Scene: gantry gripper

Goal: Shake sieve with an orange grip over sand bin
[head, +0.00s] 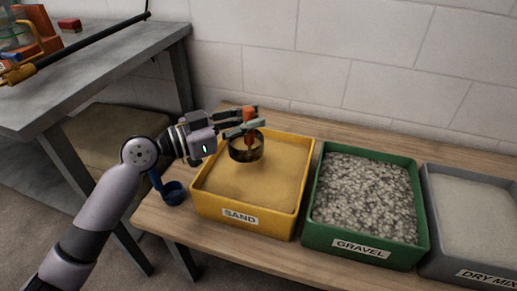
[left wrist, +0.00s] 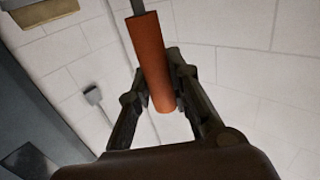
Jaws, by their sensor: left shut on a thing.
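The sieve (head: 246,149) has a dark round rim and an upright orange grip (head: 249,116). My left gripper (head: 246,127) is shut on the orange grip and holds the sieve over the yellow sand bin (head: 203,204), toward its back. The bin is labelled SAND and is full of tan sand. In the left wrist view the orange grip (left wrist: 154,65) stands between the two fingers of my left gripper (left wrist: 158,85). The sieve's mesh and any contents cannot be made out. My right gripper is not in view.
A green gravel bin (head: 312,209) and a grey bin labelled DRY MIX (head: 428,205) stand to the right on the wooden table (head: 165,219). A blue scoop (head: 173,192) lies left of the sand bin. A grey workbench (head: 110,55) with tools is at left.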

